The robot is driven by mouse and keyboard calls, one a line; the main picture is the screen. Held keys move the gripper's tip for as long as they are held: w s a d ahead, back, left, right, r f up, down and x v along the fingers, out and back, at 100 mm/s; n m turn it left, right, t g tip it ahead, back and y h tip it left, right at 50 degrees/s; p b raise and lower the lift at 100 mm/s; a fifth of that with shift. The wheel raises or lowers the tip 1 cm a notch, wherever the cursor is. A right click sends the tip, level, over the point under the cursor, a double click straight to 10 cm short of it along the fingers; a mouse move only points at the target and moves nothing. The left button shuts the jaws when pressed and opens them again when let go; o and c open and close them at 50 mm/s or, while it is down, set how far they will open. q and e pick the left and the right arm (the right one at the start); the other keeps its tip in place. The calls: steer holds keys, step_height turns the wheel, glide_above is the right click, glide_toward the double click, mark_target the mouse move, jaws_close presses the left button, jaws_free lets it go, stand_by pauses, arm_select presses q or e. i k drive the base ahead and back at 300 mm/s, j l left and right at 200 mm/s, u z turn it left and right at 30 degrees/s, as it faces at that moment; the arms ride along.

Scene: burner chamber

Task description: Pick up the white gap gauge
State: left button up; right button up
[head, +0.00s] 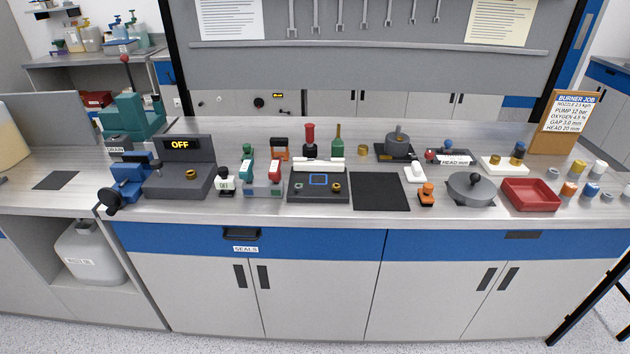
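A small white block with an upright tab (415,174) stands on the bench right of the black mat; it looks like the white gap gauge, but no label on it is readable. Another white piece, a long bar (318,164), lies across the back of a dark fixture with a blue-framed square. A white plate with brass and blue parts (503,165) lies farther right. Neither of my grippers is in view.
The black mat (380,191) is bare. An orange-topped piece (426,194) stands just in front of the small white block. A grey round lidded pot (472,188) and a red tray (530,195) are to the right. A grey pump-like unit (397,145) stands behind.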

mark_target(227, 184)
steer(key=i+j+z, duration=0.15)
steer(key=j, duration=0.3)
steer(key=i+j+z, duration=0.1)
steer(key=j, duration=0.35)
steer(key=i+j+z, duration=0.15)
steer(key=j, duration=0.3)
steer(key=j+z, duration=0.15)
steer(key=j, duration=0.35)
